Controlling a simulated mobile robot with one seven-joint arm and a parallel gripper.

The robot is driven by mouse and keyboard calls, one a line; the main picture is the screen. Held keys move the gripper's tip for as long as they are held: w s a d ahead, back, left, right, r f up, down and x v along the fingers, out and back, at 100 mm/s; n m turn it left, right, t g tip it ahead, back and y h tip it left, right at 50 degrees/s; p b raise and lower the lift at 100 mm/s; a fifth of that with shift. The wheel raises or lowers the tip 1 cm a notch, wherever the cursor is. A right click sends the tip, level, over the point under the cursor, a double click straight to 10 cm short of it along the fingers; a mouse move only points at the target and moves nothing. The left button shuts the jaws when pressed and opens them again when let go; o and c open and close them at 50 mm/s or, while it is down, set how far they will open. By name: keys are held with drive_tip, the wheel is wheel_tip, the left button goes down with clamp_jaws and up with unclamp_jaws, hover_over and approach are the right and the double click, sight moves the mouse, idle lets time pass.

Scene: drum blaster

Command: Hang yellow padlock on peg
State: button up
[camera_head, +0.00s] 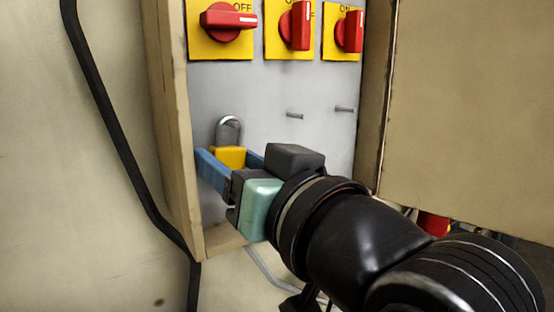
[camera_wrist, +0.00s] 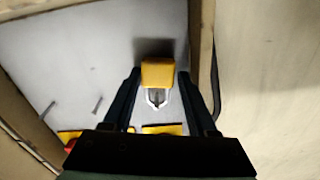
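The yellow padlock (camera_head: 230,156) is upright against the grey back panel, under the left switch, its metal shackle pointing up. In the wrist view the padlock (camera_wrist: 157,74) is between the two fingers, with narrow gaps beside its body. My gripper (camera_head: 226,160) is open around it, with a blue finger on each side; it also shows in the wrist view (camera_wrist: 160,73). A small dark shape shows inside the shackle; I cannot clearly tell that it is a peg through it. Two bare pegs, the middle one (camera_head: 295,115) and the right one (camera_head: 344,109), stick out to the right.
Three red rotary switches on yellow plates, left (camera_head: 228,20), middle (camera_head: 296,25) and right (camera_head: 349,31), sit above the pegs. The box's left side wall (camera_head: 176,120) is close to the fingers. An open door panel (camera_head: 470,110) is at the right. A black cable (camera_head: 105,125) runs down the left.

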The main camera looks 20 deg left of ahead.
drive_tip(key=o, duration=0.3)
idle(0.4)
drive_tip(key=shift+s+d+f, duration=0.1)
drive_tip(key=shift+d, duration=0.05)
drive_tip(key=b+v, duration=0.5)
drive_tip(key=v, duration=0.7)
drive_tip(key=w+d+r+m+t+h+b, duration=0.2)
drive_tip(key=w+d+r+m+t+h, duration=0.15)
drive_tip(key=w+t, duration=0.4)
drive_tip(key=shift+s+d+r+m+t+h+b, duration=0.2)
drive_tip(key=shift+s+d+m+t+h, duration=0.5)
drive_tip(key=shift+t+h, duration=0.95)
drive_tip(key=shift+s+d+r+m+t+h+b, duration=0.1)
drive_tip(key=shift+s+d+m+t+h+b, duration=0.2)
drive_tip(key=shift+s+m+t+h, duration=0.9)
drive_tip(key=shift+s+d+r+m+t+h+b, duration=0.1)
drive_tip(key=shift+s+d+m+t+h+b, duration=0.25)
drive_tip(key=shift+s+t+h, duration=1.2)
drive_tip(key=shift+w+d+h, duration=0.1)
drive_tip(key=shift+w+h, duration=0.5)
drive_tip(key=shift+h, duration=0.35)
